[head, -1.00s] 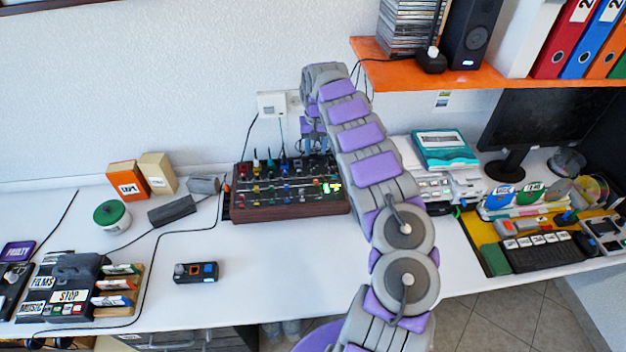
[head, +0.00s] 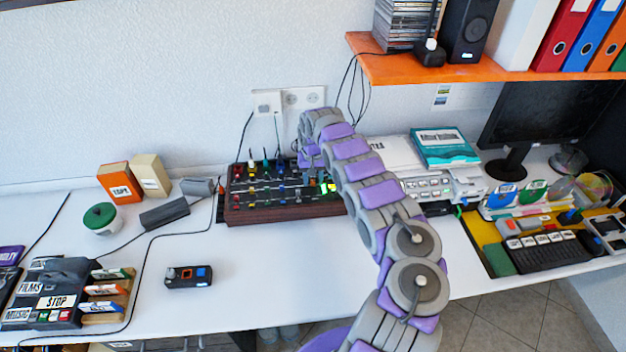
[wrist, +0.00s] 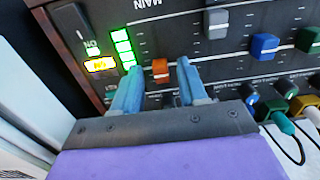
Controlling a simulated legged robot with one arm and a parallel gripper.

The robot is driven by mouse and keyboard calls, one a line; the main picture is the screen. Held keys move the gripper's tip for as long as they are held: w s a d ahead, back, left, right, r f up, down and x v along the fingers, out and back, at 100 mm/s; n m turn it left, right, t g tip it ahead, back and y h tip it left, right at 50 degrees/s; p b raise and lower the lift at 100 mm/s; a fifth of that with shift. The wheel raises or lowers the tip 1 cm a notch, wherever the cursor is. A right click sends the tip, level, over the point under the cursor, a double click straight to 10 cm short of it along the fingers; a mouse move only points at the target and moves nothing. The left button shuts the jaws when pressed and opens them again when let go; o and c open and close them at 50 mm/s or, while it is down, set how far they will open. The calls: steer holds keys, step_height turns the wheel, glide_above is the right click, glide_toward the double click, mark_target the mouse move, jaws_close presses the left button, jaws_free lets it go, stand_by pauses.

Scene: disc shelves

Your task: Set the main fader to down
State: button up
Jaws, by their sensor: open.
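The mixer (head: 285,212) is a dark panel with a wooden front edge and coloured knobs, standing against the wall. In the wrist view, the orange-red fader cap (wrist: 160,70) sits below the MAIN label and appears to be the main fader. My gripper (wrist: 157,72) is open, with one blue finger on each side of this cap. I cannot tell whether either finger touches it. In the head view, my arm reaches down over the right part of the mixer and hides much of the gripper.
In the wrist view, a grey cap (wrist: 216,23), a blue cap (wrist: 263,45) and a green cap (wrist: 307,38) lie to the right. Cables plug in at the lower right. Lit green bars (wrist: 122,48) are at left. An orange shelf (head: 450,68) overhangs at upper right.

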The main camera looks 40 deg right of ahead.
steer(key=shift+c, duration=0.3)
jaws_close()
stand_by(0.4)
